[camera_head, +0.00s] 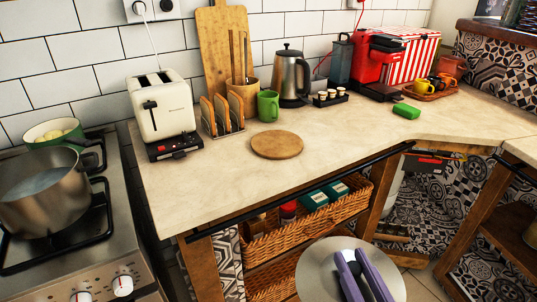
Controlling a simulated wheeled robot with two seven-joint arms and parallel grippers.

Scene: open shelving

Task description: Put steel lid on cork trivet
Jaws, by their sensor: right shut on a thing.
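The round brown cork trivet (277,145) lies flat and bare on the pale countertop, right of the toaster and near the front edge. The steel lid (318,272) is a grey disc at the bottom of the view. It appears in front of the counter and hides part of the lower basket. My right gripper (362,268), with two purple-grey fingers, is shut on the lid. Its fingers cover the middle of the lid, so the exact grip point is hidden. My left gripper is out of view.
A toaster (162,106), toast rack (222,117), green mug (268,106) and kettle (288,77) stand behind the trivet. A dark rail (330,172) runs along the counter's front. Clear countertop surrounds the trivet.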

